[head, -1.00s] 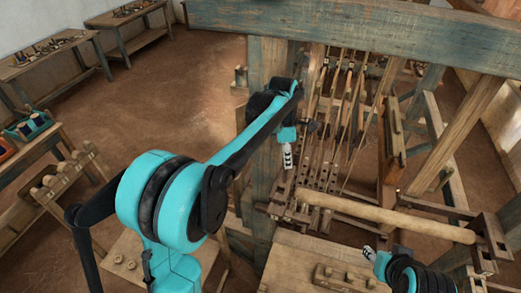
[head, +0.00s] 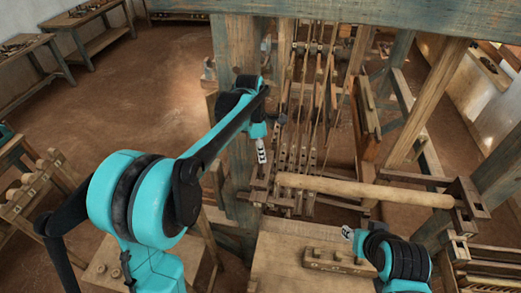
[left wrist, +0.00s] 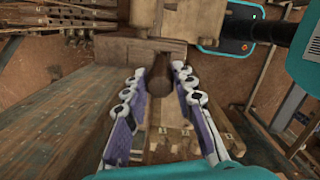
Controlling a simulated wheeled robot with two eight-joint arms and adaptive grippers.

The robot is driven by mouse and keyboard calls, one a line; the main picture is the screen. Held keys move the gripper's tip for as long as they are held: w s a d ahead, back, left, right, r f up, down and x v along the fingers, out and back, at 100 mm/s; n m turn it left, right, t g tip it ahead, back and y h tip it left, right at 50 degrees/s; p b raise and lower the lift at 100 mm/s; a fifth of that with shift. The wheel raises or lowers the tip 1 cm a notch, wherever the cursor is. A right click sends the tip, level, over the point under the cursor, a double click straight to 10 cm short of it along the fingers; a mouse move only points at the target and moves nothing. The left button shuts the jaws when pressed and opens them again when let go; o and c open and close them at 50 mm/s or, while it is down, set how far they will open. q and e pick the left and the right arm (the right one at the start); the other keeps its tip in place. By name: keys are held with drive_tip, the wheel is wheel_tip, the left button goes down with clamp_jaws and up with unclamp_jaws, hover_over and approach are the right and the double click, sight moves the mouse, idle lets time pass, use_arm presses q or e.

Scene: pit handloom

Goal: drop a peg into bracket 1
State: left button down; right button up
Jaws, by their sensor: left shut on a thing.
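My left gripper (head: 262,157) hangs fingers-down beside the loom's front left post, near the left end of the round beam (head: 365,190). In the left wrist view, its two fingers (left wrist: 156,82) are shut on a brown wooden peg (left wrist: 159,86), whose rounded end shows between them. A wooden block (left wrist: 110,52) lies just beyond the fingertips; I cannot tell whether it is bracket 1 or whether the peg touches it. A wooden bracket (head: 258,198) shows below the left gripper in the head view. My right gripper (head: 348,234) is small at the lower right; its jaw state is unclear.
A bench top (head: 270,262) carries a wooden block with knobs (head: 338,263). The loom's thick top beam (head: 320,15) crosses above, and upright posts stand close to my left arm. A rack of rounded pieces (head: 30,190) stands at left. Open floor (head: 135,100) lies behind it.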

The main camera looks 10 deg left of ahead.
sight(260, 169)
use_arm(q)
wheel_tip(260, 169, down, 2)
drive_tip(key=shift+a+f+b, duration=0.15)
drive_tip(key=shift+b, duration=0.55)
drive_tip(key=shift+f+b, duration=0.9)
drive_tip(key=shift+f, duration=0.3)
drive_tip(key=shift+f+b, duration=1.7)
drive_tip(key=shift+f, duration=0.65)
drive_tip(key=c, duration=1.2)
unclamp_jaws()
drive_tip(key=shift+o, duration=0.2)
wheel_tip(260, 169, up, 12)
drive_tip(key=a, duration=0.1)
drive_tip(key=shift+s+a, duration=0.15)
drive_tip(key=shift+s, duration=0.1)
